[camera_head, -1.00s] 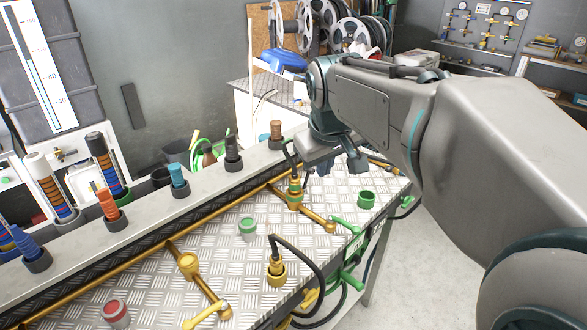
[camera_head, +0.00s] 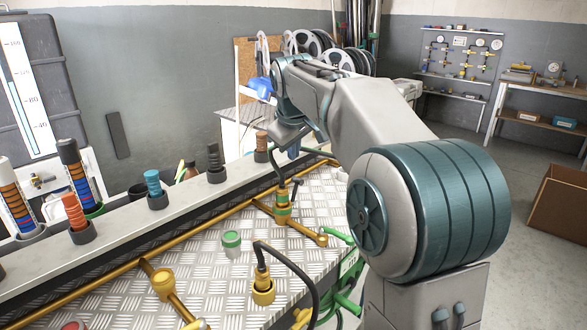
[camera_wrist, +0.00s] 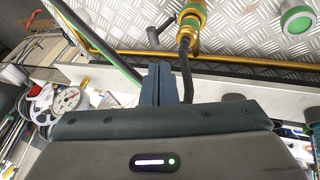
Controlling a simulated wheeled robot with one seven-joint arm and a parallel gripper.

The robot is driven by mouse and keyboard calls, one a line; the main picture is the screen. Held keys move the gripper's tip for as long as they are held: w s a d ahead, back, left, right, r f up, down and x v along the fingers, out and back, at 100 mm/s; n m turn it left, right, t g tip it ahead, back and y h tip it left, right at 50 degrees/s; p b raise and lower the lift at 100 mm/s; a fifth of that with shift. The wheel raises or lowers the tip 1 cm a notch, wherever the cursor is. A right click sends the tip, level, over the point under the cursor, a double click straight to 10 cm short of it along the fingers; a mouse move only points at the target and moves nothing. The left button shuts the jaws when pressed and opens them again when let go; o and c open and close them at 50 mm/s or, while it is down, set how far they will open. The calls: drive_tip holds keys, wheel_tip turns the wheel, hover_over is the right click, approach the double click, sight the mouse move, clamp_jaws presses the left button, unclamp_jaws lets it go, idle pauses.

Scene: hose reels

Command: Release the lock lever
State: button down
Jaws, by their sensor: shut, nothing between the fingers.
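My gripper (camera_wrist: 160,84) is shut and empty, its fingers together in the wrist view. In the head view my wrist hangs over the far end of the metal bench and hides the fingertips. A gold and green hose coupling (camera_head: 283,203) stands on the bench beside my wrist, with a dark hose rising from it. The coupling also shows in the wrist view (camera_wrist: 191,22), beyond the fingertips. A short dark rod (camera_wrist: 163,28) beside it looks like the lock lever. The fingers appear apart from it.
A second gold coupling (camera_head: 263,288) with a black hose stands nearer. A green-topped knob (camera_head: 232,241) sits between them. Gold pipes run along the bench. A raised grey rail (camera_head: 120,226) holds several coloured plugs. Hose reels (camera_head: 315,48) stand behind.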

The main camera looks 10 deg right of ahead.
hover_over(295, 191)
drive_tip(key=s, duration=0.1)
wheel_tip(295, 191, down, 9)
drive_tip(key=shift+a+r+b, duration=0.2)
drive_tip(key=shift+a+b, duration=0.15)
drive_tip(key=shift+r+p, duration=0.1)
drive_tip(key=shift+p, duration=0.3)
